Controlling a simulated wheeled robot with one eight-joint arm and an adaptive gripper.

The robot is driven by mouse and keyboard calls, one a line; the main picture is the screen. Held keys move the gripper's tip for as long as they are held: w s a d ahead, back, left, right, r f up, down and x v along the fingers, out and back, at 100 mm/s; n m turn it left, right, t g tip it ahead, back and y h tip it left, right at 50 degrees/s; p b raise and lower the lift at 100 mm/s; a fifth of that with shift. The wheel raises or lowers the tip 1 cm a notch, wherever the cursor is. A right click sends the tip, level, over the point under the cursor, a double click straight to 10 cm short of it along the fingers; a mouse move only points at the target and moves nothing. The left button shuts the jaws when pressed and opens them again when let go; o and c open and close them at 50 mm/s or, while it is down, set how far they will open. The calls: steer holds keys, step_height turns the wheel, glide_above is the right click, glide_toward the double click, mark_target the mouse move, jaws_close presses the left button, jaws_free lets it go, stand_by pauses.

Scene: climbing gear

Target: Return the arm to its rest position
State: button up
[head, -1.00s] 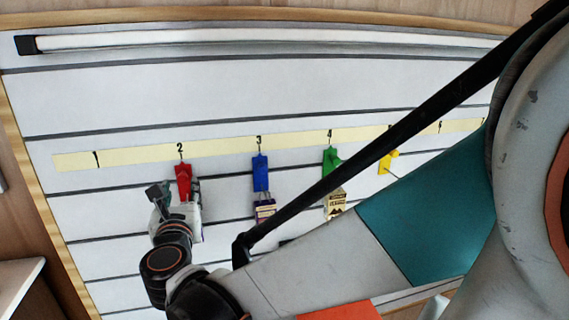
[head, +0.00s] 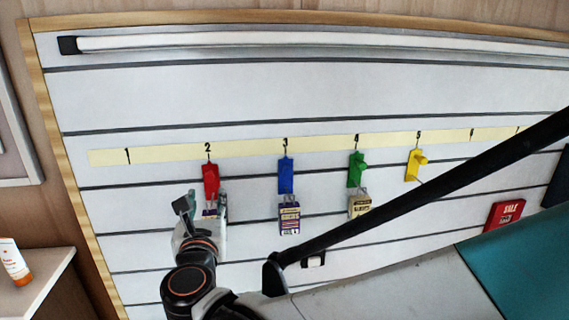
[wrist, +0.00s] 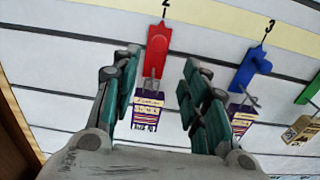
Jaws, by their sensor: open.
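My gripper (head: 203,212) is in front of the slatted wall, just below the red hook (head: 210,182) under number 2. In the wrist view my gripper (wrist: 160,75) is open, its fingers spread apart. A purple-and-white pack (wrist: 147,110) hangs from the red hook and shows between the fingers, apparently beyond them. In the head view that pack (head: 210,212) is partly hidden by my gripper.
A similar purple pack (head: 289,217) hangs on the blue hook (head: 286,175), and a cream pack (head: 359,205) on the green hook (head: 356,168). The yellow hook (head: 415,164) is empty. A red sale sign (head: 505,212) is right. An orange-white tube (head: 13,262) stands on a ledge at left.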

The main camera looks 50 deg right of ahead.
steer(key=s+f+m+g+y, duration=0.3)
steer(key=s+f+m+g, duration=0.4)
steer(key=m, duration=0.7)
steer(key=s+a+f+m+y, duration=0.2)
steer(key=s+a+m+y, duration=0.1)
steer(key=a+m, duration=0.2)
steer(key=s+a+f+m+y, duration=0.2)
steer(key=s+a+m+y, duration=0.1)
steer(key=m, duration=0.6)
steer(key=shift+a+f+y, duration=0.4)
steer(key=shift+a+y, duration=0.3)
steer(key=shift+a, duration=0.2)
